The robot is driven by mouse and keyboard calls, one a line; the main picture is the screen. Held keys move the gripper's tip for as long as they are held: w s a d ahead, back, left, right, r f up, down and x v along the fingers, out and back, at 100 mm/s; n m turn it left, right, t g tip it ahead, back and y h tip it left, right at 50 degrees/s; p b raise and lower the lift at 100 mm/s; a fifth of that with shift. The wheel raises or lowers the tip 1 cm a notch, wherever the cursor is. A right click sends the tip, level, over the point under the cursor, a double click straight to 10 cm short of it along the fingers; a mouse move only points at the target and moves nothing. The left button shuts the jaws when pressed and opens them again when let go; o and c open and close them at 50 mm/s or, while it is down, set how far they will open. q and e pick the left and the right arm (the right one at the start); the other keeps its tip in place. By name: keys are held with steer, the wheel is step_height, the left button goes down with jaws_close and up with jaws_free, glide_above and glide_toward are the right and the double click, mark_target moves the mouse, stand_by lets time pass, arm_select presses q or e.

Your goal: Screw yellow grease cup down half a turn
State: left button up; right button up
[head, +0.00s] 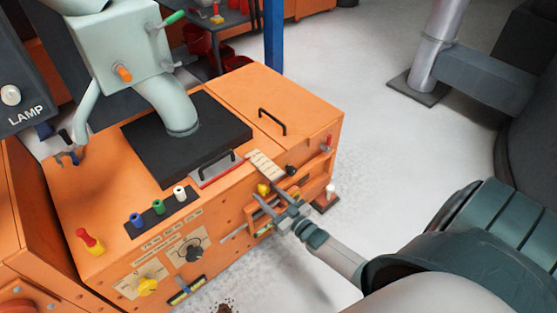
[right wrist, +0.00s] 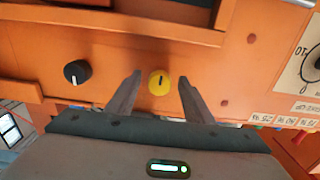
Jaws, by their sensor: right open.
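The yellow grease cup (right wrist: 159,82) is a round yellow cap with a dark mark on its face, on the orange machine front in the right wrist view. In the head view the yellow cup (head: 263,189) shows just beyond my right gripper (head: 268,205). In the right wrist view the fingers of my right gripper (right wrist: 158,88) are open, one on each side of the cup, with a gap on both sides. I cannot tell how far the fingertips are from the panel.
A black knob (right wrist: 76,72) sits left of the cup in the right wrist view. An orange ledge (right wrist: 120,22) juts out above it. The orange machine (head: 215,215) also carries a yellow knob (head: 148,286) and a black dial (head: 194,250). Open floor (head: 400,140) lies to the right.

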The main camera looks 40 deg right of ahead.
arm_select(q)
steer(key=shift+s+a+f+g+p, duration=0.15)
steer(key=shift+s+a+g+p, duration=0.3)
steer(key=shift+s, duration=0.2)
arm_select(e)
steer(key=s+d, duration=0.1)
steer(key=s, duration=1.6)
steer(key=shift+s+d, duration=0.2)
